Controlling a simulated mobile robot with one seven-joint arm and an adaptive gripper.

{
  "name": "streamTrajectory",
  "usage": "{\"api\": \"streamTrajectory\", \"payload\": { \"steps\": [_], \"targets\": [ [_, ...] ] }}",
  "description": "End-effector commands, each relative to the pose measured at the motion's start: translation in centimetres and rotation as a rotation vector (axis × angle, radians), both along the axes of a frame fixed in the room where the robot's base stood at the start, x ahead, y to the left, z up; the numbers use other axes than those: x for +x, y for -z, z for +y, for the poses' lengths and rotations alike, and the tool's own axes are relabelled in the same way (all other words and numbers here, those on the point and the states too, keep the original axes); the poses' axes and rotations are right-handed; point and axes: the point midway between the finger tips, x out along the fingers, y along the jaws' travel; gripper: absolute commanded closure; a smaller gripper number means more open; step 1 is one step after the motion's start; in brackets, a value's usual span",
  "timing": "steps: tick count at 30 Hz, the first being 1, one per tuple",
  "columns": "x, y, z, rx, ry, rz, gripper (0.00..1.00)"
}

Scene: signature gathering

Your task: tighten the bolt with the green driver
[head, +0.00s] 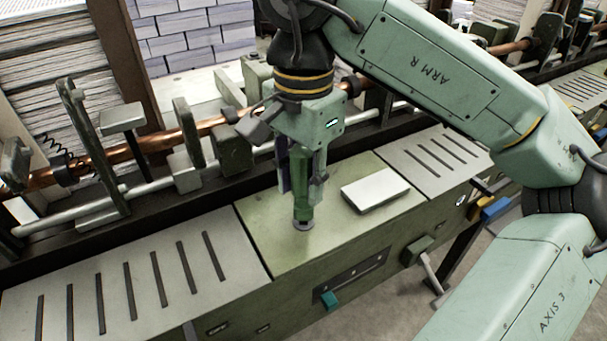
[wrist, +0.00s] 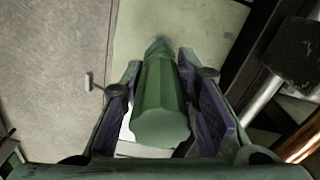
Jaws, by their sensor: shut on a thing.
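The green driver (head: 301,185) stands upright in my gripper (head: 298,180) in the head view. Its lower end meets a round grey bolt head (head: 303,225) on the green machine panel (head: 262,232); whether the tip is fully seated cannot be told. In the wrist view the driver's faceted handle (wrist: 160,105) lies between the two purple-lined fingers of my gripper (wrist: 160,100), which are shut on it. The wrist view hides most of the bolt behind the handle.
A white block (head: 375,190) lies on the panel just right of the driver. Slotted plates (head: 130,275) flank the panel. Behind it run a copper rod (head: 205,127) and several upright brackets. A lever (head: 430,265) and teal knob (head: 329,299) stick out at the front.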

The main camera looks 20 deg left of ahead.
Motion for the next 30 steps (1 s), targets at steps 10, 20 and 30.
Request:
{"api": "streamTrajectory", "payload": {
  "steps": [10, 20, 30],
  "targets": [
    [0.0, 2.0, 0.0, 0.000, 0.000, 0.001, 1.00],
    [0.0, 1.9, -0.1, -0.001, 0.578, -0.003, 1.00],
    [0.0, 1.8, -0.1, -0.002, 1.114, -0.003, 1.00]
  ]
}}
